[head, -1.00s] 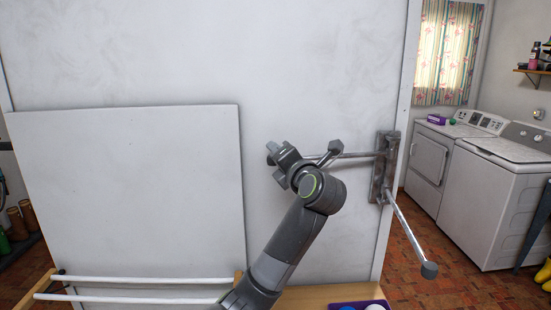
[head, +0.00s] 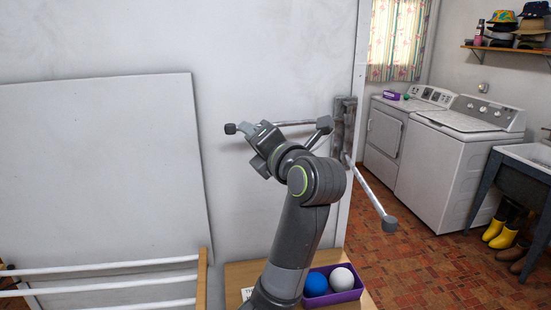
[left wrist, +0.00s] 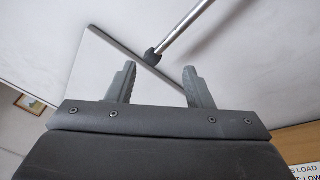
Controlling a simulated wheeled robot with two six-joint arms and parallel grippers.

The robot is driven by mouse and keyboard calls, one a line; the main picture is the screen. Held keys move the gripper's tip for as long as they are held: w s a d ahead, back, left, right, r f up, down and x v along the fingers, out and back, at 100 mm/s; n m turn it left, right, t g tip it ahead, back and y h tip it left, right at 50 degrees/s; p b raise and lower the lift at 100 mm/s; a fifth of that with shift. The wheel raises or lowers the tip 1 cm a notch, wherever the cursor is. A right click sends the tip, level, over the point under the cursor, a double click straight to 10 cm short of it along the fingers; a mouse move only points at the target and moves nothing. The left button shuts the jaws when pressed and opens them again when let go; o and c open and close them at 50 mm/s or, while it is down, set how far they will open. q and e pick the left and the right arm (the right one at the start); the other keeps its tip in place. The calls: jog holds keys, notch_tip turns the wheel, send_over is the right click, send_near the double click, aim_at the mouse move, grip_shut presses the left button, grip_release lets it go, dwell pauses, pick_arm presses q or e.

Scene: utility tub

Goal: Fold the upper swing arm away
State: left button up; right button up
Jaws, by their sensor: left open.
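The upper swing arm is a thin metal rod (head: 290,123) running left from a wall bracket (head: 344,125) on the white panel, ending in a dark end cap (head: 231,129). A lower swing arm (head: 372,190) angles down and outward to the right. My left gripper (head: 254,140) is over the upper rod near its cap, partly hiding it. In the left wrist view my left gripper (left wrist: 160,78) is open. The rod (left wrist: 180,30) and its cap (left wrist: 152,57) show just beyond and between the fingertips; I cannot tell whether they touch. My right gripper is not in view.
A white drying rack (head: 110,266) stands at lower left before a leaning white board (head: 110,170). A purple bin (head: 340,296) with a blue and a white ball sits on a wooden surface below. Washer (head: 455,160), dryer and a sink stand at right; the floor between is open.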

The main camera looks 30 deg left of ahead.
pick_arm(q)
jog(key=b+v, duration=0.2)
jog(key=v, duration=0.5)
jog(key=shift+d, duration=0.2)
jog(key=shift+w, duration=0.1)
